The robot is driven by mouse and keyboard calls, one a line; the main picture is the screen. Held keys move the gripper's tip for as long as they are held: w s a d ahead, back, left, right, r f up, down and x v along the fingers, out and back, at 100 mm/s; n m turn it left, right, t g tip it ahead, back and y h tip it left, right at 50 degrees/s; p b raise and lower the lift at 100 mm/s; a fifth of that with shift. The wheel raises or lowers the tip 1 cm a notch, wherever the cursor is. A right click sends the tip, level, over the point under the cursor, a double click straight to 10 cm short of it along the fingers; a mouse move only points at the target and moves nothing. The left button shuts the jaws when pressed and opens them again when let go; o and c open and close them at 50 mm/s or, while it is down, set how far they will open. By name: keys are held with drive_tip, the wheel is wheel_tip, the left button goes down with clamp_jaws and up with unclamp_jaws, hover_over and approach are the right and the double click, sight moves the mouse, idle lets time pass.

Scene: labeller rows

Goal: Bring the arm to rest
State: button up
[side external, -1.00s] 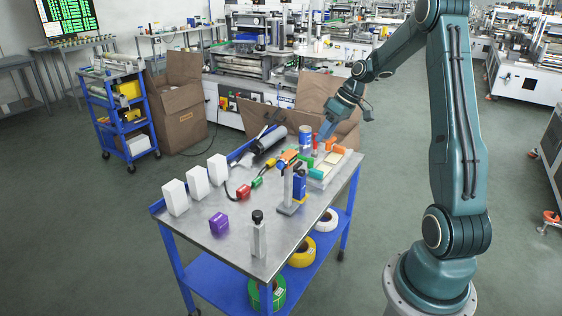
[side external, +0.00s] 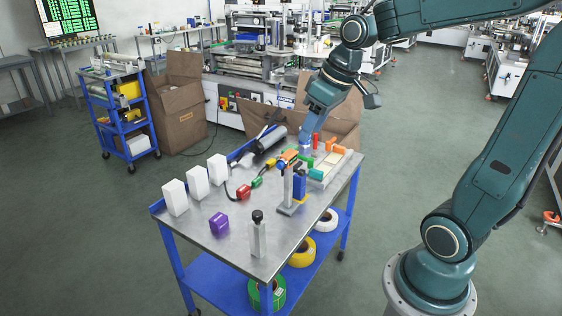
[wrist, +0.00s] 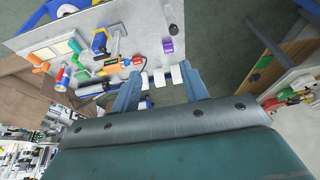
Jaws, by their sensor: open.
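My gripper (side external: 304,144) is at the back end of the steel-topped cart (side external: 200,245) in the side view, pointing down. In the wrist view its two blue-grey fingers (wrist: 160,88) stand apart with nothing held between them. Beyond the fingertips the wrist view shows the white boxes (wrist: 176,73) on the cart top. The side view does not make clear how high the fingertips are above the top.
Cardboard boxes (side external: 178,115) stand behind.

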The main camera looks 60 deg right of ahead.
drive_tip(key=s+a+t, duration=0.1)
drive_tip(key=s+a, duration=0.6)
drive_tip(key=s, duration=0.5)
drive_tip(key=shift+s+a+h, duration=0.15)
drive_tip(key=shift+s+h, duration=0.15)
